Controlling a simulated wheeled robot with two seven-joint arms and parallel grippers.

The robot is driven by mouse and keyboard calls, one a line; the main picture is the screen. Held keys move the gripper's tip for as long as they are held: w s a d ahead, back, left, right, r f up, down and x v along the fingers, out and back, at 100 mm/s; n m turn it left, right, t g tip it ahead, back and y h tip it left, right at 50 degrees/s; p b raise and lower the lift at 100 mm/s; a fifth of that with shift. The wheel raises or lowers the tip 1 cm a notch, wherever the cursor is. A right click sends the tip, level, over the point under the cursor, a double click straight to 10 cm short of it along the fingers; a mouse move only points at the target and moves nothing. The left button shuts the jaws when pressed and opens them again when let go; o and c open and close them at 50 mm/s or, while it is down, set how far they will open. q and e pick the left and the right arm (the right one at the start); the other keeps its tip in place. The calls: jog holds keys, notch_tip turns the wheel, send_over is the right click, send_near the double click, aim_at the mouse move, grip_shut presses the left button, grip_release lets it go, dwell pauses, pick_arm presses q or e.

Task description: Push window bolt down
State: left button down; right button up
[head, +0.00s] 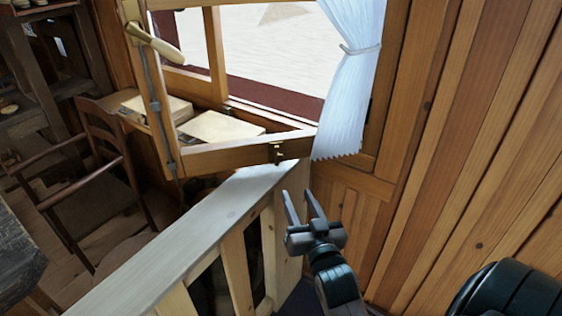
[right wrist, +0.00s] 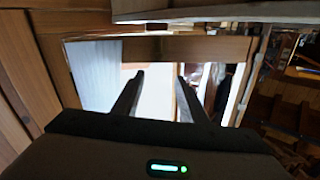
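The window (head: 215,150) has a wooden frame, and its casement (head: 155,90) stands swung into the room. A small brass bolt (head: 277,153) sits on the lower frame rail, just above the end of the pale railing. A light-coloured handle (head: 153,40) and a thin grey rod (head: 158,110) are on the casement. My right gripper (head: 300,200) is open and empty, below and slightly right of the brass bolt and apart from it. In the right wrist view its two fingers (right wrist: 159,85) are spread with nothing between them; I cannot make out the bolt there. My left gripper is not in view.
A pale wooden railing (head: 190,235) runs from the lower left up to the window, left of my right gripper. A white curtain (head: 352,80) hangs at the window's right side. A plank wall (head: 450,150) closes the right. A chair (head: 95,175) stands at left.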

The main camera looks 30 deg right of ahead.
aim_at(280, 159)
jog(key=p+x, duration=0.4)
jog(key=x, duration=1.2)
jog(key=shift+w+d, duration=0.1)
jog(key=shift+w+f, duration=0.1)
jog(key=shift+w, duration=0.1)
jog(key=shift+c, duration=0.4)
